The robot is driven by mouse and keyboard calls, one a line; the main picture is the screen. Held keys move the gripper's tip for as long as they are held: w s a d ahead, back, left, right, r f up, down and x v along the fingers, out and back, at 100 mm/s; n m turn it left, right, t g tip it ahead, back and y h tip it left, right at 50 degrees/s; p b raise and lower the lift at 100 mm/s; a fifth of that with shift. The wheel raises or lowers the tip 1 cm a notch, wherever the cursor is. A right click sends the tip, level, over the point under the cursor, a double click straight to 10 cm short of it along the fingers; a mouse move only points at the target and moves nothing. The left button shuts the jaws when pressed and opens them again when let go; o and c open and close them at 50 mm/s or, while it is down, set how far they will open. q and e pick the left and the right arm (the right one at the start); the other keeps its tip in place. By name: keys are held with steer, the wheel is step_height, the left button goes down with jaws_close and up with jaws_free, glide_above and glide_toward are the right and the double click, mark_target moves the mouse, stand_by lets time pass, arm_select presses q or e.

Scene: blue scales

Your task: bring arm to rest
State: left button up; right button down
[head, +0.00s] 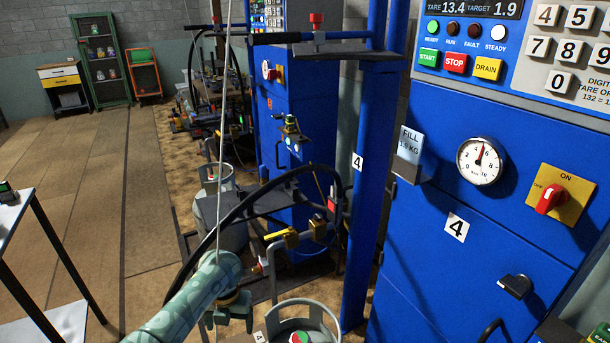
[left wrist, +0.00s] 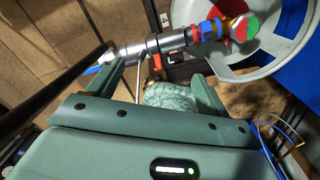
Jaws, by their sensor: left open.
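My left gripper (head: 230,310) hangs at the end of my green patterned arm, above and left of a grey gas cylinder (head: 320,309). In the left wrist view my left gripper (left wrist: 160,75) is open. A silver filling coupling (left wrist: 158,45) with blue and red rings crosses beyond its fingers; I cannot tell whether they touch it. The coupling reaches a red and green cap (left wrist: 241,25) inside the cylinder's collar (left wrist: 272,60). The same cap (head: 299,338) shows at the head view's bottom edge. My right gripper is not in view.
The blue scale cabinet (head: 430,245) with its dial (head: 481,161) stands at right. A black hose (head: 210,235) arches close beside my left arm. A second cylinder (head: 225,215) stands farther back. A white-topped table (head: 12,215) is at left; the floor between is clear.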

arm_select(q)
steer(key=s+a+r+n+g+y, duration=0.1)
steer(key=s+a+r+n+y, duration=0.1)
steer(key=a, duration=1.5)
steer(key=s+a+r+n+y, duration=0.2)
steer(key=a+r, duration=0.1)
steer(key=a, duration=1.5)
steer(key=s+a+f+n, duration=0.3)
steer(key=s+f+n, duration=0.4)
steer(key=s, duration=0.4)
steer(key=s+a+f+n+y, duration=0.1)
steer(key=s+a+f+n, duration=0.1)
steer(key=s+f+n, duration=0.65)
steer(key=s+a+f+n, duration=0.3)
steer(key=s+f, duration=0.7)
steer(key=s, duration=0.3)
steer(key=s+d+f+n+t, duration=0.15)
steer(key=s+n, duration=0.65)
steer(key=s, duration=1.1)
steer(key=s+d+f+n+h, duration=0.1)
steer(key=d+f, duration=0.3)
steer(key=d, duration=1.3)
steer(key=s+d+f+n+h+p, duration=0.1)
steer(key=s+d+f+h, duration=0.1)
steer(key=d, duration=1.5)
steer(key=f+h, duration=0.1)
steer(key=h, duration=0.1)
steer(key=shift+d+f+h, duration=0.2)
steer(key=shift+f+h, duration=0.1)
steer(key=shift+f, duration=0.1)
